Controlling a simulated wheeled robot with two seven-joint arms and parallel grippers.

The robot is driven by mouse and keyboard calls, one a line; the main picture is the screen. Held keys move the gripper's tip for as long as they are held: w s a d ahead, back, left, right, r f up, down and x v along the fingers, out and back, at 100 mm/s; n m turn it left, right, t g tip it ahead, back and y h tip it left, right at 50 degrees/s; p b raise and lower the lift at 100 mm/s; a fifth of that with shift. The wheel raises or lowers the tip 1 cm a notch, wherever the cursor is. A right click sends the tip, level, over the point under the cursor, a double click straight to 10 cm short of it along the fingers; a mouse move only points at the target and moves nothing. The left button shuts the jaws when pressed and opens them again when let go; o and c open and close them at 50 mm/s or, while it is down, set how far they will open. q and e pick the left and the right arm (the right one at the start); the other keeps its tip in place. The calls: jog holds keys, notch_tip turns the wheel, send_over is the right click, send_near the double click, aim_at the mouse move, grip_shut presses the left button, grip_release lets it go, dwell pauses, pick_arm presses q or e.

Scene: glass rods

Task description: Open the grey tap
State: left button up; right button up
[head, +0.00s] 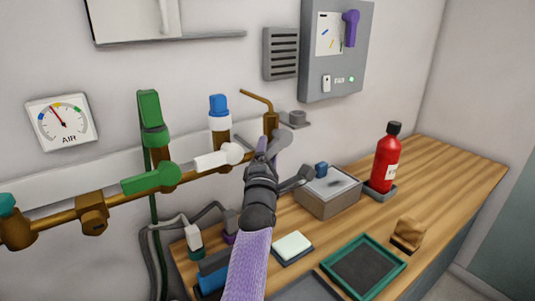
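The grey tap (281,141) is at the right end of the brass pipe, below a thin bent brass spout. Its grey lever is partly hidden behind my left gripper (262,149). My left arm, in a lavender sleeve, rises from the bottom middle. The gripper's purple-grey fingertips are at or very near the lever. I cannot tell whether they touch it or whether they are closed. My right gripper is not in view.
Left along the pipe are a white lever (218,159) and a green lever (150,179). The wooden bench (450,168) holds a red bottle (384,161), a grey box (328,200) and a green-rimmed tray (391,279). An air gauge (63,121) hangs at left.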

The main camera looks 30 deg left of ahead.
pick_arm(q)
jog(key=shift+s+d+f, duration=0.1)
jog(key=shift+s+d, duration=0.05)
jog(key=shift+s, duration=0.2)
jog(key=p+v, duration=0.2)
jog(key=v, duration=0.7)
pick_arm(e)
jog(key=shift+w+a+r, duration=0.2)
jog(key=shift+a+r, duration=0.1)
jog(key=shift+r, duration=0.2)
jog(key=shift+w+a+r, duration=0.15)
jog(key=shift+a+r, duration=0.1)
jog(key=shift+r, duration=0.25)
pick_arm(q)
jog(key=shift+s, duration=0.1)
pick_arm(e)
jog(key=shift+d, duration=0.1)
